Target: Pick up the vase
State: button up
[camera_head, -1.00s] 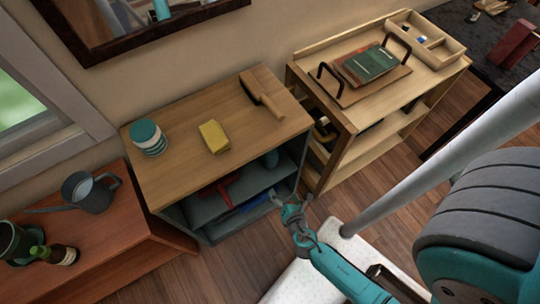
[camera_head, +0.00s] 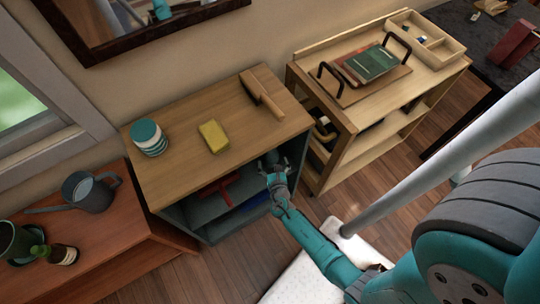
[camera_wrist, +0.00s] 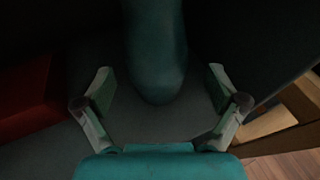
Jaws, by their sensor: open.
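The vase, a teal rounded body, shows in the wrist view (camera_wrist: 155,50) inside the dark shelf, at the top centre. My gripper (camera_wrist: 160,88) is open, with one finger on each side of the vase's near end; I cannot tell whether either finger touches it. In the head view my gripper (camera_head: 273,163) reaches into the upper opening of the wooden-topped cabinet (camera_head: 180,178), at its right side. There the gripper hides most or all of the vase.
A red object (camera_head: 218,189) lies left of my gripper in the cabinet, also in the wrist view (camera_wrist: 30,98). A blue object (camera_head: 256,201) sits lower. The cabinet top overhangs the opening. A wooden shelf unit (camera_head: 335,150) stands close on the right.

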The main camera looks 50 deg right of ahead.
aim_at(271, 160)
jog(key=shift+a+x, duration=0.2)
jog(key=shift+x, duration=2.15)
jog(key=shift+f, duration=0.15)
jog(key=c, duration=1.6)
jog(key=shift+w, duration=0.1)
jog(key=shift+c, duration=0.5)
